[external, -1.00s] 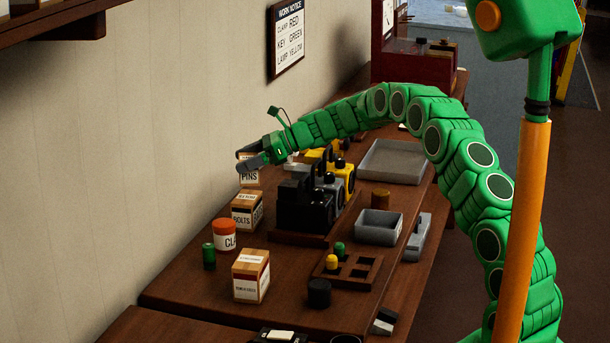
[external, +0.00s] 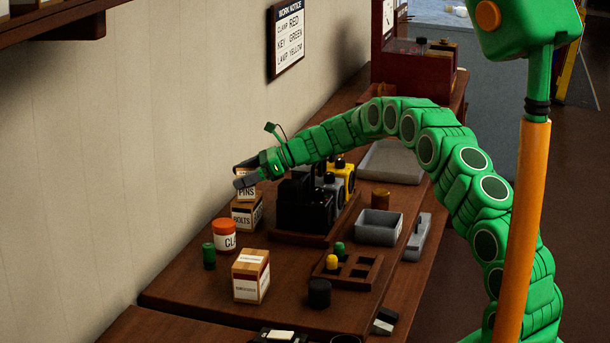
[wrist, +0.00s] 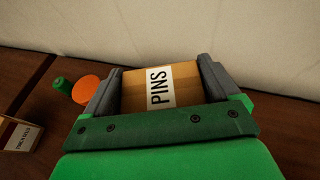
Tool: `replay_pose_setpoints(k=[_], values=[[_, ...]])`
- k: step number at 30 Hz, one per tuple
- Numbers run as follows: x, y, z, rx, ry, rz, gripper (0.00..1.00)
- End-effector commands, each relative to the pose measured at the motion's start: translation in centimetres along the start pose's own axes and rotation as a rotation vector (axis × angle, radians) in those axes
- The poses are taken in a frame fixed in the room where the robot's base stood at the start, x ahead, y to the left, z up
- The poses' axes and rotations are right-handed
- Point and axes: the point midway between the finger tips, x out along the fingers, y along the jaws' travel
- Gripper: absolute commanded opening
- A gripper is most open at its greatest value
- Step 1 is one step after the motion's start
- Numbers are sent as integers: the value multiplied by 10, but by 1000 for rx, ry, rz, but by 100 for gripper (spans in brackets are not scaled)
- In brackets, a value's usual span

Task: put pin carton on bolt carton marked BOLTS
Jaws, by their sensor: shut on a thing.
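The pin carton (external: 247,192), a small brown box with a white PINS label, is between the fingers of my gripper (external: 246,176). In the wrist view the pin carton (wrist: 160,87) fills the space between the two grey fingers, held by my gripper (wrist: 160,85). The bolt carton (external: 243,217), brown with a white BOLTS label, stands on the bench close to the wall. The pin carton is directly above the bolt carton in the external view; I cannot tell whether they touch. The bolt carton is hidden in the wrist view.
An orange-lidded jar (external: 224,235) and a green cylinder (external: 209,256) stand in front of the bolt carton. Another carton (external: 251,276) is nearer the camera. The wall (external: 130,150) is close on the left.

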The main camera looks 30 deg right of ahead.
Motion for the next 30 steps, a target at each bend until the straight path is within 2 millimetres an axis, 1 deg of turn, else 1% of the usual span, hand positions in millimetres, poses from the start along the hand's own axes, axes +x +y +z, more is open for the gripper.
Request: replay_pose_setpoints(k=[3, 4, 6, 14, 17, 20, 23, 30], values=[[1, 0, -2, 1, 0, 0, 48], [1, 0, -3, 0, 0, 0, 91], [1, 0, -2, 0, 0, 0, 100], [0, 0, -1, 0, 0, 0, 100], [-4, 0, 1, 0, 0, -1, 100], [-16, -1, 0, 2, 0, -3, 100], [-32, -1, 0, 3, 0, -3, 100], [-78, -1, 2, -1, -3, -2, 100]])
